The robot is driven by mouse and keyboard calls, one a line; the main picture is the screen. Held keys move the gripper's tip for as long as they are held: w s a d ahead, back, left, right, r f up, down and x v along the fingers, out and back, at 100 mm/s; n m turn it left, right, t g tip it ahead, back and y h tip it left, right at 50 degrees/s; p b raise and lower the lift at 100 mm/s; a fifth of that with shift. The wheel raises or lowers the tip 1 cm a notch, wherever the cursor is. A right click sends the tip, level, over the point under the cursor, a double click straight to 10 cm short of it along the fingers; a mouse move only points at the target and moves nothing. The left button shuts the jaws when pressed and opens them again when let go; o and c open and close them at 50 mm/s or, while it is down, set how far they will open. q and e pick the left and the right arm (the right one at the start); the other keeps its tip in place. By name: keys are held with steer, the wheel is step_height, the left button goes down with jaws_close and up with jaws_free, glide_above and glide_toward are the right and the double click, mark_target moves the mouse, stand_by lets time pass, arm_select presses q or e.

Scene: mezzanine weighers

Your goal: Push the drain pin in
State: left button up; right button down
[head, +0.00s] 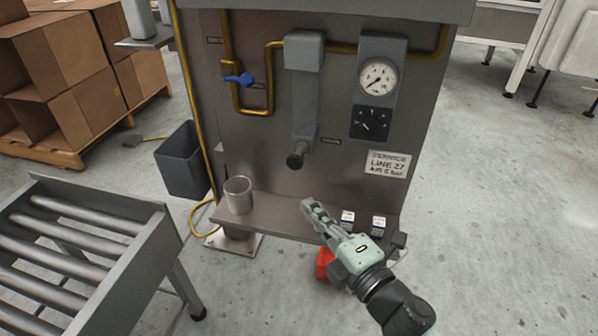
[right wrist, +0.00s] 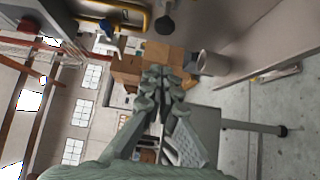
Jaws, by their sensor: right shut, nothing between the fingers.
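A grey filter unit (head: 304,95) with a long body hangs on the front of the brown-grey service panel (head: 245,150). At its lower end is a dark round knob (head: 295,161), which may be the drain pin; a dark knob also shows in the right wrist view (right wrist: 165,25). How far the pin stands out is too small to tell. My right gripper (head: 307,205) is shut and empty. In the head picture it is below the knob, apart from it, in front of the panel's shelf. Its closed fingers also show in the right wrist view (right wrist: 163,75). My left gripper is not in view.
A blue valve handle (head: 238,79), yellow pipes and a gauge (head: 378,78) are above. A roller conveyor (head: 85,250) is at left, a dark bin (head: 182,160) behind it.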

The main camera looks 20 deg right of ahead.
mark_target(301, 165)
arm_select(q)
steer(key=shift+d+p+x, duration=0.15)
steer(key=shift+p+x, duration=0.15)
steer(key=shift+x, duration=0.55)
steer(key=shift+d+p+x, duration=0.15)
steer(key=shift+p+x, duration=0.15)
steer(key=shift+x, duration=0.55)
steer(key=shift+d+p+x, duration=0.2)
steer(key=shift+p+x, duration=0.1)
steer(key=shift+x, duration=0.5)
arm_select(e)
steer(key=shift+w+d, duration=0.15)
steer(key=shift+w, duration=1.55)
steer(key=shift+w+d, duration=0.15)
steer(key=shift+w, duration=1.55)
steer(key=shift+w+d, duration=0.15)
steer(key=shift+w, duration=1.55)
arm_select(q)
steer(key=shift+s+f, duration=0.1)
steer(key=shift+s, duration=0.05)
arm_select(e)
steer(key=shift+w+d+r, duration=0.1)
steer(key=shift+w+d, duration=0.65)
steer(key=shift+w, duration=0.25)
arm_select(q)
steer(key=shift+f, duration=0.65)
arm_select(e)
steer(key=shift+w+d, duration=0.2)
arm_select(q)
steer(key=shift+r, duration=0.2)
